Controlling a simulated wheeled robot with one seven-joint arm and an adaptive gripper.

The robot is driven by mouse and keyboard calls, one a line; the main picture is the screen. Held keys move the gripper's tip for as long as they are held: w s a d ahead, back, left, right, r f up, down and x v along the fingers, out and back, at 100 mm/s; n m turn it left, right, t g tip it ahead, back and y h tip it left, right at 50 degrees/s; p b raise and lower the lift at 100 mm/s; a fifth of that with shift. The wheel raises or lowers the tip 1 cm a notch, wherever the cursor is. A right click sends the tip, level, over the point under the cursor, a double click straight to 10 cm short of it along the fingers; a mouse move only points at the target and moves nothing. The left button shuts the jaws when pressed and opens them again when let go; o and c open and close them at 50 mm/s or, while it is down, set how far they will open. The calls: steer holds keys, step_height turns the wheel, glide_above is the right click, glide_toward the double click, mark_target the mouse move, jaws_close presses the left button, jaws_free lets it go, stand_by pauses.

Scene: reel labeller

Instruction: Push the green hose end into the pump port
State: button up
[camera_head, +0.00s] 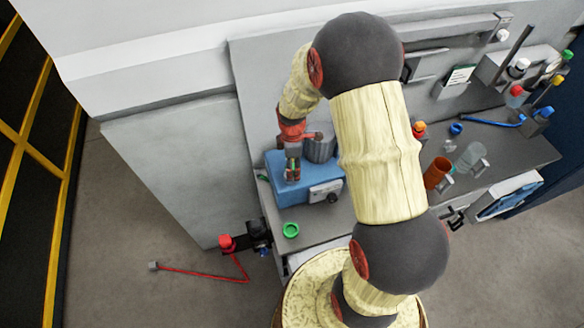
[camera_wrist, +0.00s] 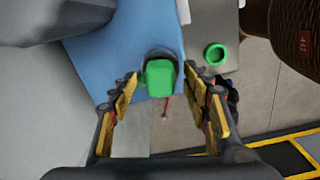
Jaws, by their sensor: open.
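The blue pump (camera_head: 300,197) stands on the grey counter beside the wall panel, with a light plate and dark knob on its front. It fills the middle of the wrist view as a blue surface (camera_wrist: 100,65). My gripper (camera_head: 292,176) is over the pump, its fingers pointing down. In the wrist view my gripper (camera_wrist: 160,84) is open, one finger on each side of a green piece (camera_wrist: 159,78), with gaps between. The green piece looks like the hose end; a dark rounded collar shows behind it. I cannot tell whether it is in the port.
A green ring (camera_head: 291,230) lies on the counter in front of the pump. An orange cup (camera_head: 437,173) and a clear cup (camera_head: 471,157) stand to the right. A red jointed rod (camera_head: 205,274) sticks out left of the counter over the floor.

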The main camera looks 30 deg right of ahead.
step_height(320, 180, up, 11)
stand_by(0.3)
stand_by(0.5)
steer(key=s+a+m+t+b, duration=0.2)
steer(key=s+a+m+b, duration=0.1)
steer(key=s+b, duration=0.3)
steer(key=s+a+r+m+t+b, duration=0.1)
steer(key=s+a+m+b, duration=0.2)
steer(key=s+m+b, duration=0.3)
steer(key=s+a+r+m+t+b, duration=0.1)
steer(key=s+a+m+t+b, duration=0.1)
steer(key=s+a+m+b, duration=0.2)
steer(key=shift+s+t+b, duration=0.3)
steer(key=shift+s+b, duration=1.45)
steer(key=shift+b, duration=0.35)
